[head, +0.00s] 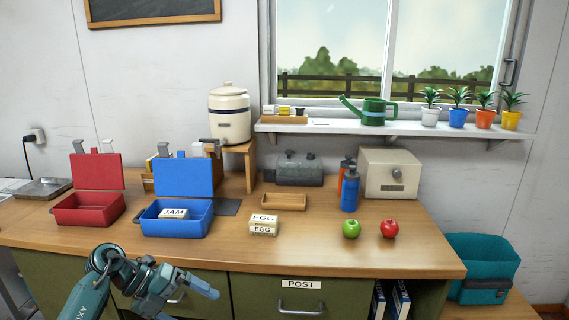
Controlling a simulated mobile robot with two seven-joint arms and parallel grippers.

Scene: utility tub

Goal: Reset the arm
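My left arm comes in at the lower left, in front of the workbench. My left gripper (204,286) points to the right, in front of the green cabinet doors and below the bench top's front edge. Its fingers overlap from this angle, so I cannot tell whether they are open or shut. I see nothing in it. My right gripper is not in view.
The wooden bench (330,250) holds an open red box (90,209), an open blue box (190,222) with a JAM pack (173,214) inside, EGG packs (263,226) and two apples. The bench's front right is clear.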

